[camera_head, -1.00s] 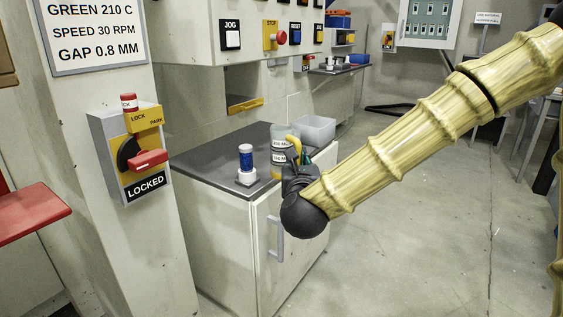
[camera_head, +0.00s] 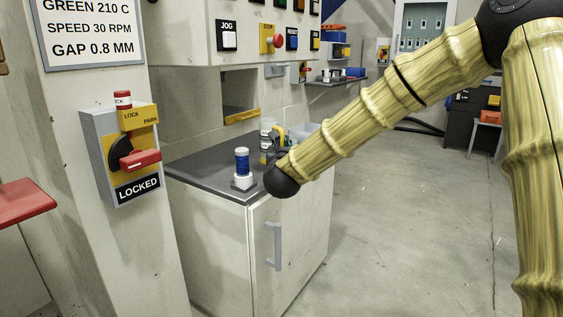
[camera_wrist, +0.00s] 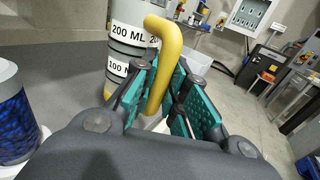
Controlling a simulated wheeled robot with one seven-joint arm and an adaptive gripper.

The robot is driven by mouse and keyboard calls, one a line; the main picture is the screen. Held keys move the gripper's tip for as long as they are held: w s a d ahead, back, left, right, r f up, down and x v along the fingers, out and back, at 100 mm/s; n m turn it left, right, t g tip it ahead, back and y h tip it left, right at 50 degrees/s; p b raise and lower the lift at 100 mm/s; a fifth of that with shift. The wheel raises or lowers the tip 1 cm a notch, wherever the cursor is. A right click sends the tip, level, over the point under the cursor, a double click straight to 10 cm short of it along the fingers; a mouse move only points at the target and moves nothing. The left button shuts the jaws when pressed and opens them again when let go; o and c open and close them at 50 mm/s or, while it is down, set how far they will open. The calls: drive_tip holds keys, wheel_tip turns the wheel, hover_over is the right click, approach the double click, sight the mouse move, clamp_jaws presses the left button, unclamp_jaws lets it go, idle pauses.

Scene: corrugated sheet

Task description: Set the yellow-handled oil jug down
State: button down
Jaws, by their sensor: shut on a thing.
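The oil jug (camera_head: 265,141) is a pale, clear-looking vessel with 200 ML and 100 ML labels and a yellow handle (camera_head: 279,134). In the head view it is at the counter's right part, partly hidden by my arm's end. In the wrist view the jug body (camera_wrist: 128,42) is behind the handle and looks upright. My gripper (camera_wrist: 162,92) is shut on the yellow handle, with teal pads on either side of it. The jug's base is hidden, so I cannot tell whether it touches the counter (camera_head: 205,168).
A blue cylinder (camera_head: 242,160) on a white base stands on the counter near its front corner, left of my gripper. A pale bin (camera_head: 301,132) is behind the jug. The dark counter top is clear to the left. A control panel (camera_head: 190,30) overhangs the back.

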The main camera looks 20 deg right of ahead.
drive_tip(key=shift+f+b, duration=1.05)
drive_tip(key=shift+f, duration=0.7)
drive_tip(key=shift+f, duration=0.15)
drive_tip(key=c, duration=1.4)
unclamp_jaws()
drive_tip(key=shift+c, duration=0.2)
drive_tip(key=shift+s+a+r, duration=0.1)
drive_tip(key=shift+s+r, duration=0.05)
drive_tip(key=shift+r, duration=0.05)
drive_tip(key=p+v, duration=0.3)
drive_tip(key=v, duration=0.8)
drive_tip(key=shift+s, duration=0.3)
drive_tip(key=shift+f, duration=0.1)
